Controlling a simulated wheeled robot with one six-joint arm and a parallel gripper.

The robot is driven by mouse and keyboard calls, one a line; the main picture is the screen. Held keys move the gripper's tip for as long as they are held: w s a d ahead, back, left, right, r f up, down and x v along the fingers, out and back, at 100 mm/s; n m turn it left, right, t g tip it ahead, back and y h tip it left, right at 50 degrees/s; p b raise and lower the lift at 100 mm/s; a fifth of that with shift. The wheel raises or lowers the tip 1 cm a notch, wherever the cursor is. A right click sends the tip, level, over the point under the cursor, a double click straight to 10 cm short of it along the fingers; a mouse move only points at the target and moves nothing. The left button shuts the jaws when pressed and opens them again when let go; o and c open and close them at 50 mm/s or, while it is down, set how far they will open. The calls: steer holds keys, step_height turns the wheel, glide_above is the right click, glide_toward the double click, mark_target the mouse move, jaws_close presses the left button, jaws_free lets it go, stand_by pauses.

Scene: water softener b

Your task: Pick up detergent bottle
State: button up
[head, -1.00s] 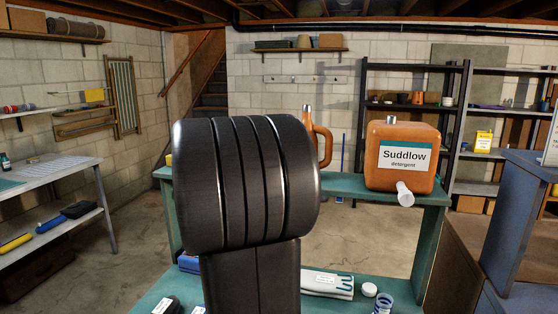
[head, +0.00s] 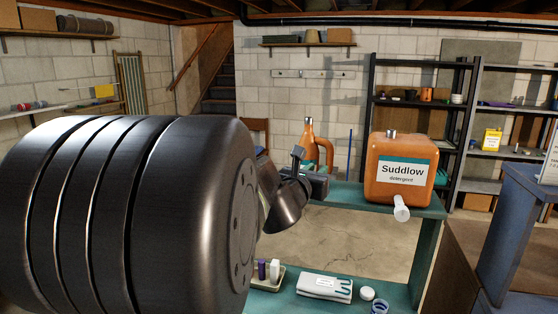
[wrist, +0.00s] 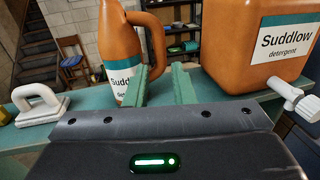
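An orange handled bottle (head: 308,132) with a grey cap stands on the upper teal shelf in the head view, its lower part partly hidden by my arm. In the wrist view, this bottle (wrist: 122,50) shows a label reading "Sudd" and a loop handle on its right. A larger orange container (head: 403,168) labelled "Suddlow detergent", with a white spout, stands to its right; it also shows in the wrist view (wrist: 262,45). My gripper (wrist: 162,82) has its green fingers apart, with nothing visibly held. The left finger overlaps the bottle's lower right side in the picture; contact cannot be told.
The teal shelf (head: 350,194) bears both orange containers. A white handled object (wrist: 40,104) sits left of the bottle. Gloves (head: 324,287), a white cap (head: 367,293) and a small tray lie on the lower level. A blue upright unit (head: 515,225) stands at right.

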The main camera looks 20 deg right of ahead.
mark_target(329, 155)
steer(key=p+x, duration=0.1)
steer(key=x, duration=0.6)
steer(key=shift+w, duration=0.1)
steer(key=shift+w+d+r+p, duration=0.2)
steer(key=shift+w+d+p, duration=0.05)
steer(key=shift+p, duration=0.1)
steer(key=x, duration=0.1)
steer(key=p+x, duration=0.1)
steer(key=x, duration=0.1)
steer(key=shift+w+d+r+p, duration=0.15)
steer(key=shift+w+r+p, duration=0.05)
steer(key=shift+r+p, duration=0.1)
steer(key=shift+w+d+f, duration=0.15)
steer(key=shift+w+d, duration=0.25)
steer(key=shift+c, duration=0.4)
jaws_close()
